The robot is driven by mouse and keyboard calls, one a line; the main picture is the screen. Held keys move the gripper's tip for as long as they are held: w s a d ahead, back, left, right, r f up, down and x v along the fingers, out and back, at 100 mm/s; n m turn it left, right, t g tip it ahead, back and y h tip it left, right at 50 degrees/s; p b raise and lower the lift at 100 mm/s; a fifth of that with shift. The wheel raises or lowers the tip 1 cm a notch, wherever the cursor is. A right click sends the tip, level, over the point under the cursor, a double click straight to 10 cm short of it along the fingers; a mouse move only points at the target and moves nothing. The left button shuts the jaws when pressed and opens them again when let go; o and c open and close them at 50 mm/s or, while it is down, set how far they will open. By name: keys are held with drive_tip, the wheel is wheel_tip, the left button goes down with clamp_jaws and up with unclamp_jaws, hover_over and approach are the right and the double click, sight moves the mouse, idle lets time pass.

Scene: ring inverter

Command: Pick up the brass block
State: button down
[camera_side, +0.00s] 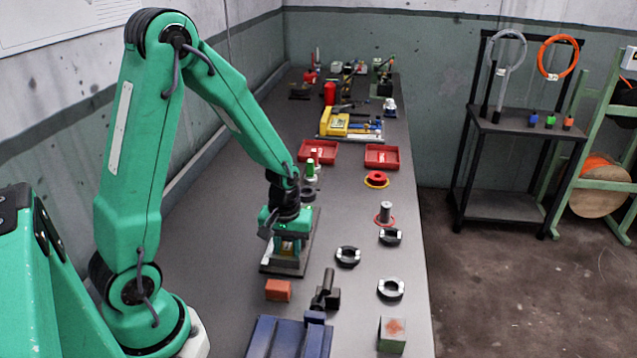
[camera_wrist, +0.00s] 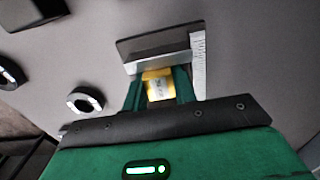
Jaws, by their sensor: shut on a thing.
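The brass block (camera_wrist: 158,87) shows in the wrist view as a small yellow piece with a pale label on its face. My gripper (camera_wrist: 160,76) is shut on it, with one green finger on each side. In the side view my gripper (camera_side: 288,246) points down over a dark plate with a raised block-like fixture (camera_side: 285,264), at the middle of the bench. The brass block is mostly hidden by the fingers there. In the wrist view a grey ledge lies just beyond the block; I cannot tell whether the block touches it.
An orange-red block (camera_side: 278,290) and a black clamp-like part (camera_side: 326,292) lie nearer the camera. Black rings (camera_side: 348,257) (camera_side: 390,288) lie to the right. A blue vise-like body (camera_side: 288,338) stands in front. Red trays (camera_side: 382,157) are farther back. Bare bench lies around the rings.

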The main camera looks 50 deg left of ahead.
sight(289, 249)
drive_tip(key=shift+r, duration=0.15)
drive_tip(key=shift+r, duration=0.85)
drive_tip(key=r, duration=0.1)
drive_tip(key=d+r, duration=0.1)
drive_tip(key=shift+s+r, duration=0.1)
drive_tip(key=shift+r, duration=0.25)
drive_tip(key=s+d+r, duration=0.3)
drive_tip(key=d+r, duration=0.3)
drive_tip(key=d, duration=0.4)
drive_tip(key=shift+s+r, duration=0.15)
drive_tip(key=shift+s, duration=0.1)
drive_tip(key=shift+w, duration=0.15)
